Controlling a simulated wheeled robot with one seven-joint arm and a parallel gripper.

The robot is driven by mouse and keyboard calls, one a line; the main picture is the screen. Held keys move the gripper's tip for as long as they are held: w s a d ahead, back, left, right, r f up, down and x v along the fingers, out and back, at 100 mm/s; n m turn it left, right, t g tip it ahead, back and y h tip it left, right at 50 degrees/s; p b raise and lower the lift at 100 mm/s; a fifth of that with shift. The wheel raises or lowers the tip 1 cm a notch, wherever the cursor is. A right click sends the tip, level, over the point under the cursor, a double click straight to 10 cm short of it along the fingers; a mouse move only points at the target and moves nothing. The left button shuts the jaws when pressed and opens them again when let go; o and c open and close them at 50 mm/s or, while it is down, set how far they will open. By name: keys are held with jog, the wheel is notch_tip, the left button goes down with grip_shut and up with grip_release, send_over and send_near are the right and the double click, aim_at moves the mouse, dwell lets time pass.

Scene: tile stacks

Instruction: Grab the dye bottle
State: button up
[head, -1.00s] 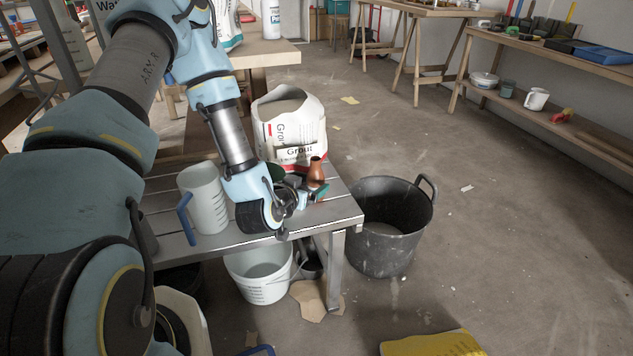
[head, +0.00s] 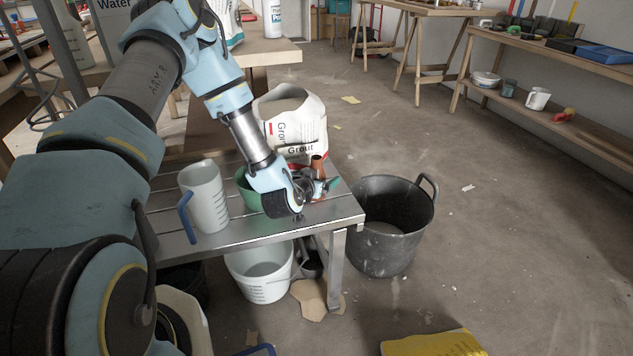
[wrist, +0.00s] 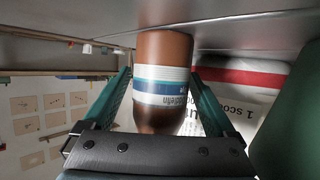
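The dye bottle (head: 317,164) is brown with a narrow neck and stands on the slatted metal bench (head: 215,238), in front of the grout bag. In the wrist view the bottle (wrist: 163,48), with its white and blue label, lies between the two green fingers of my gripper (wrist: 161,72). The fingers are spread on either side of it, with a thin gap at the left; contact at the right is unclear. In the head view my gripper (head: 320,187) is at the bottle and hides its lower part.
A grout bag (head: 292,118) stands close behind the bottle. A green container (head: 246,194) and a white jug (head: 206,198) with a blue handle stand to the left. A black bucket (head: 385,250) is on the floor right of the bench.

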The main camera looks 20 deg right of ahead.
grip_shut()
dwell(0.5)
jog(key=shift+r, duration=0.15)
